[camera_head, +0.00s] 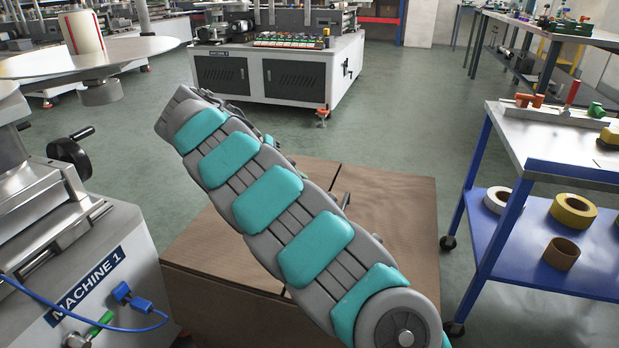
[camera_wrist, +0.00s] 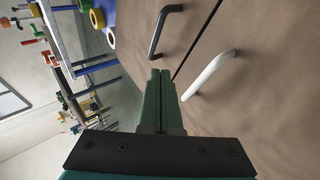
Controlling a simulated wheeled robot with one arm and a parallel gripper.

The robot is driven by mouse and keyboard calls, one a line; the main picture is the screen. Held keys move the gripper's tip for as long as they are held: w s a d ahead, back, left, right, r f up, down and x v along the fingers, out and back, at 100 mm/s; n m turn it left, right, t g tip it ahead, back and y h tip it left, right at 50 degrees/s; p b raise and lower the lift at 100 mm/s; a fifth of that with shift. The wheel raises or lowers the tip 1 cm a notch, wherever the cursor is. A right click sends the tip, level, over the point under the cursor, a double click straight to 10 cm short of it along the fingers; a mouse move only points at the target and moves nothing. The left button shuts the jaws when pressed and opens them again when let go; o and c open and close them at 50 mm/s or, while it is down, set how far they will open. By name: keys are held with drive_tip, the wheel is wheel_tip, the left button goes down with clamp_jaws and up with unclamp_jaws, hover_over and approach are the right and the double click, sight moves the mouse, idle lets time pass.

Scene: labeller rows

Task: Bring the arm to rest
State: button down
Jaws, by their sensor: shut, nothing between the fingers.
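My arm (camera_head: 268,198) stretches from the lower right up to the upper left in the head view, over a brown box-like cabinet. My gripper (camera_wrist: 160,78) shows in the wrist view with its two green fingers together and nothing between them. The fingers point toward a brown panel with a dark handle (camera_wrist: 164,30) and a white handle (camera_wrist: 208,75). Both handles look apart from the fingertips. In the head view the gripper is hidden behind the arm.
The brown cabinet (camera_head: 390,205) stands below my arm. A machine (camera_head: 90,270) labelled MACHINE 1 is close at left. A blue-framed cart (camera_head: 540,235) with tape rolls (camera_head: 573,211) is at right. Another machine (camera_head: 278,75) stands behind. Green floor between them is clear.

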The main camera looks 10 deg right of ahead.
drive_tip(key=shift+a+r, duration=0.15)
drive_tip(key=shift+a, duration=0.2)
drive_tip(key=s+d+r+m+g+y, duration=0.1)
drive_tip(key=s+d+r+y, duration=0.1)
drive_tip(key=s+d, duration=0.65)
drive_tip(key=s+d+r+g+y, duration=0.15)
drive_tip(key=s+d, duration=0.25)
drive_tip(key=s, duration=0.9)
drive_tip(key=s+a+f+n+y, duration=0.1)
drive_tip(key=s+a+f+y, duration=0.2)
drive_tip(key=s, duration=0.8)
drive_tip(key=s+a+f+n+y, duration=0.1)
drive_tip(key=s+a+f+y, duration=0.2)
drive_tip(key=s+a+f, duration=0.2)
drive_tip(key=s+f, duration=0.3)
drive_tip(key=s, duration=0.4)
drive_tip(key=shift+s+a+n+p, duration=0.25)
drive_tip(key=shift+a+n+p, duration=0.05)
drive_tip(key=shift+a, duration=0.1)
drive_tip(key=shift+f+t, duration=0.1)
drive_tip(key=shift+t, duration=0.15)
